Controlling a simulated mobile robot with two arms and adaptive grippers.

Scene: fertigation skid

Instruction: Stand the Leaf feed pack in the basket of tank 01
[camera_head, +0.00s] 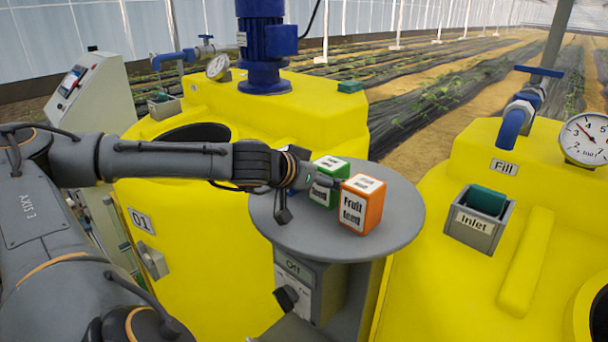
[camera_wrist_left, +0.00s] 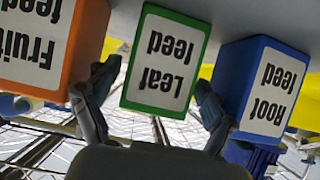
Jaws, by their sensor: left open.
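The Leaf feed pack (camera_wrist_left: 165,60) is a green-edged box with a white label. It stands on the round grey table, between the other two packs; in the head view the green pack (camera_head: 328,172) is partly hidden by my gripper. My left gripper (camera_wrist_left: 155,80) is open, with one finger on each side of the pack near its edges; I cannot tell whether they touch it. It also shows in the head view (camera_head: 306,180). Tank 01 (camera_head: 170,200) is yellow, at the left. A small grey basket (camera_head: 165,109) sits on its far left top. My right gripper is not in view.
The orange Fruit feed pack (camera_head: 361,206) and blue Root feed pack (camera_wrist_left: 267,85) stand close on either side. The round table (camera_head: 285,238) has bare room at its front and right. A second yellow tank (camera_head: 440,275) with an Inlet basket (camera_head: 477,232) stands right.

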